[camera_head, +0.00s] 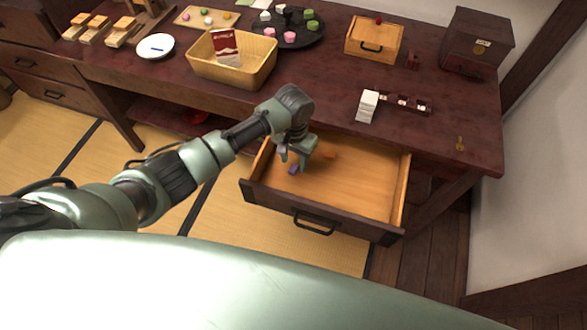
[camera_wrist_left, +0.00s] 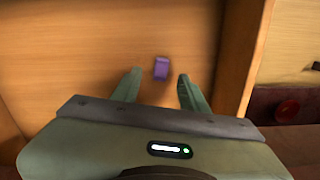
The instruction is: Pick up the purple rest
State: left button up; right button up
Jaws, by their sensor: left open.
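The purple rest (camera_wrist_left: 161,68) is a small block lying on the wooden floor of the open drawer. In the head view the purple rest (camera_head: 293,170) lies in the drawer's left part, just below my left gripper (camera_head: 294,163). In the left wrist view my left gripper (camera_wrist_left: 157,88) is open, with the rest between and slightly beyond its two fingertips. It is not touching the rest as far as I can see. The open drawer (camera_head: 370,175) juts out from under the dark red table. My right gripper is not in view.
An orange-brown piece (camera_head: 329,155) lies in the drawer right of my gripper. On the table (camera_head: 330,85) stand a yellow basket (camera_head: 203,70), a white stack (camera_head: 367,106), a dark rack (camera_head: 408,103) and a small wooden box (camera_head: 374,40). The drawer's right part is clear.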

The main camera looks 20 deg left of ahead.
aim_at(293, 170)
pick_arm(q)
notch_tip(293, 170, down, 2)
jog(key=shift+f, duration=0.4)
grip_shut()
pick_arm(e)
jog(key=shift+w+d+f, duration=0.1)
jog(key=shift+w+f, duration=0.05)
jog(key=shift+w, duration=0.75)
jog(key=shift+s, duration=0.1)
